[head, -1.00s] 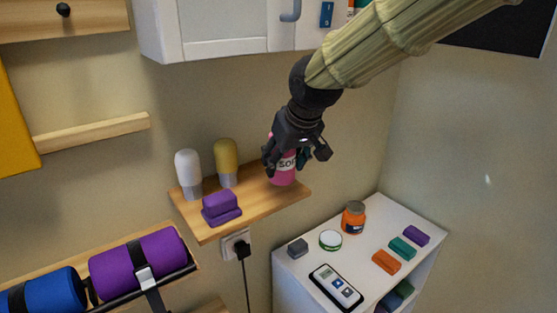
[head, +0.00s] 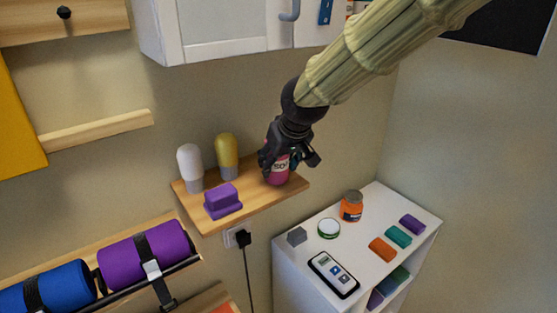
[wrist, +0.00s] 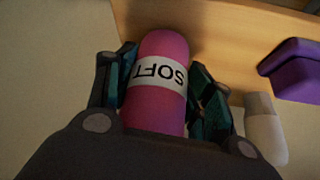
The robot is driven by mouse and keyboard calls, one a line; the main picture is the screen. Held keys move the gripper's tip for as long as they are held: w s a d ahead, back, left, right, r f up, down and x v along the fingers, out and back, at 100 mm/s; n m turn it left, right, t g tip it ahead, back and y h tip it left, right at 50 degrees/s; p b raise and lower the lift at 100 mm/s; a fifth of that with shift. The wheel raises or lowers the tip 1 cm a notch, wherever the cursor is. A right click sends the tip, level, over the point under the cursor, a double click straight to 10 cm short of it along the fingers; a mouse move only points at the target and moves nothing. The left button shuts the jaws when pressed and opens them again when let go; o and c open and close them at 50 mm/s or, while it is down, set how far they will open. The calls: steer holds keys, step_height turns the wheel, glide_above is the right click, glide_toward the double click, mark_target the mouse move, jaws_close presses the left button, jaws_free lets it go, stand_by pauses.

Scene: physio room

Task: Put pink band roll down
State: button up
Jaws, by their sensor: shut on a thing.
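The pink band roll (head: 277,178) is upright, with a white label reading "SOFT", at the right part of the small wooden wall shelf (head: 240,212). My gripper (head: 287,158) is shut on it from above and behind. In the wrist view the pink band roll (wrist: 158,112) sits between the two dark teal finger pads (wrist: 160,90). Its lower end appears at the shelf surface; I cannot tell for sure whether it touches.
A white bottle (head: 190,168), a yellow bottle (head: 227,157) and a purple block (head: 222,200) share the shelf to the left. A white cabinet (head: 230,28) hangs above. A white unit (head: 290,262) with several small things stands below right.

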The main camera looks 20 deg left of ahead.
steer(key=shift+f, duration=0.15)
steer(key=o, duration=1.2)
steer(key=shift+o, duration=0.2)
steer(key=shift+r, duration=0.25)
steer(key=b+v, duration=0.3)
steer(key=v, duration=0.8)
steer(key=shift+r+b, duration=0.35)
steer(key=shift+b, duration=0.05)
steer(key=shift+s, duration=0.1)
